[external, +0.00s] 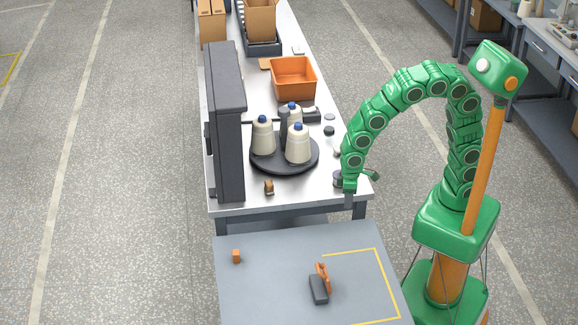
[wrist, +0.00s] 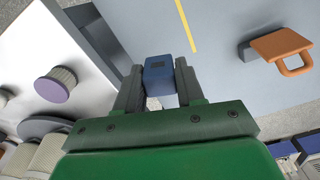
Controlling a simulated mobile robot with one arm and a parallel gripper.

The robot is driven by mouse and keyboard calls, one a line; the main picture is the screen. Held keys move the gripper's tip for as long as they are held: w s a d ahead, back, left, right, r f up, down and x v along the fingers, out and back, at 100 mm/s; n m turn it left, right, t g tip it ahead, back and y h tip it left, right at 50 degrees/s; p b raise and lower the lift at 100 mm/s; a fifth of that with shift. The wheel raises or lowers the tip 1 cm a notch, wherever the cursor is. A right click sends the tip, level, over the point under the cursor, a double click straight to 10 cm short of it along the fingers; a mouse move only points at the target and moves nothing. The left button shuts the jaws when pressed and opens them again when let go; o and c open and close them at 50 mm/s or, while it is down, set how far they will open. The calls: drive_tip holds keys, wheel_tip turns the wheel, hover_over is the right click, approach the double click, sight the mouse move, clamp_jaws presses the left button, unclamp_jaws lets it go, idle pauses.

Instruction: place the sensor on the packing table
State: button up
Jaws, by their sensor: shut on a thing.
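My gripper (wrist: 159,88) is shut on a small blue block (wrist: 158,68), which appears to be the sensor. The block sits between both fingertips in the wrist view. In the external view my gripper (external: 349,198) hangs at the near right corner of the white bench; the block cannot be made out there. A grey table (external: 262,292) with a yellow line marked on top, apparently the packing table, stands in front of the bench. It also shows beyond my fingertips in the wrist view (wrist: 222,22). The block appears apart from its surface.
A dark tool with an orange handle (external: 319,288) lies inside the yellow line. A small orange block (external: 236,256) stands at the table's far left. On the bench (external: 315,190) are several cones on a round black tray (external: 285,167) and an orange bin (external: 294,92). The table's middle is bare.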

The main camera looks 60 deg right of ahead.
drive_tip(key=s+a+n, duration=0.3)
drive_tip(key=s, duration=1.8)
drive_tip(key=w+a+f, duration=0.1)
drive_tip(key=a+f, duration=0.2)
drive_tip(key=f, duration=0.1)
drive_tip(key=w+a+f, duration=0.2)
drive_tip(key=a+f, duration=0.2)
drive_tip(key=f, duration=0.1)
drive_tip(key=w+a+f, duration=0.1)
drive_tip(key=a+f, duration=0.3)
drive_tip(key=shift+w+a+f, duration=0.15)
drive_tip(key=shift+a+f, duration=0.1)
drive_tip(key=shift+f, duration=0.1)
drive_tip(key=shift+w+a+f, duration=0.25)
drive_tip(key=shift+a+f, duration=0.35)
drive_tip(key=shift+w+a+f, duration=0.1)
drive_tip(key=shift+a+f, duration=0.15)
drive_tip(key=shift+f, duration=1.55)
drive_tip(key=shift+f, duration=0.1)
